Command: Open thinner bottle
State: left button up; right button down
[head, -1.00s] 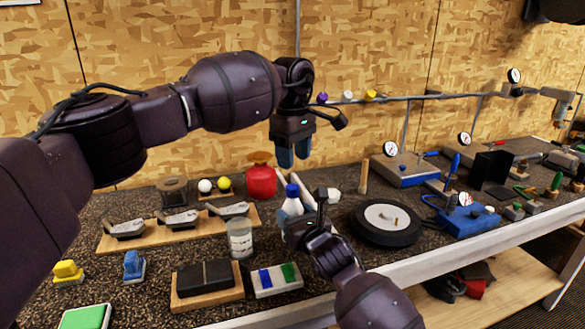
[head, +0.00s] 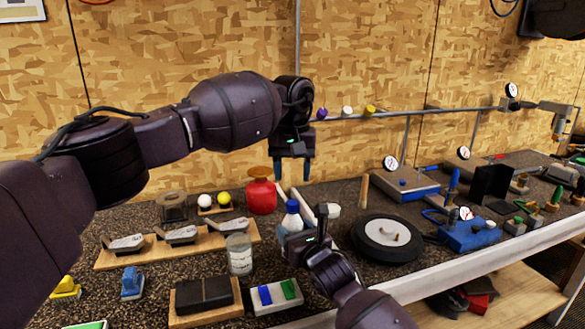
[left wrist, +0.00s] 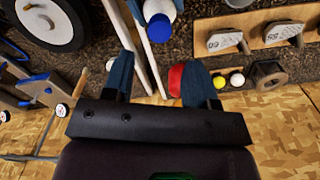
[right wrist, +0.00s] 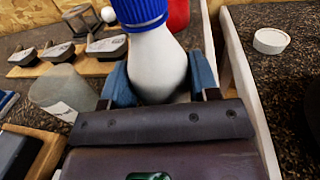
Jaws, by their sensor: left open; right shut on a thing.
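The thinner bottle (head: 292,215) is white with a blue cap (head: 292,205) and stands upright on the bench. My right gripper (right wrist: 160,85) is shut on the bottle's body, with one blue finger on each side, below the cap. The cap is on the bottle. My left gripper (head: 292,172) is open and empty, pointing down above and slightly behind the bottle. In the left wrist view the blue cap (left wrist: 160,28) shows beyond and between the open fingers, apart from them.
A red container (head: 261,194) stands behind left of the bottle. A clear jar (head: 239,255) is at its left, and a white lid (head: 333,210) at its right. Club heads on a wooden rack (head: 150,250) lie farther left. A black wheel (head: 387,238) lies to the right.

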aim_at(293, 202)
pick_arm(q)
jog(key=shift+f, duration=3.7)
jog(key=c, duration=0.9)
jog(key=shift+c, duration=0.3)
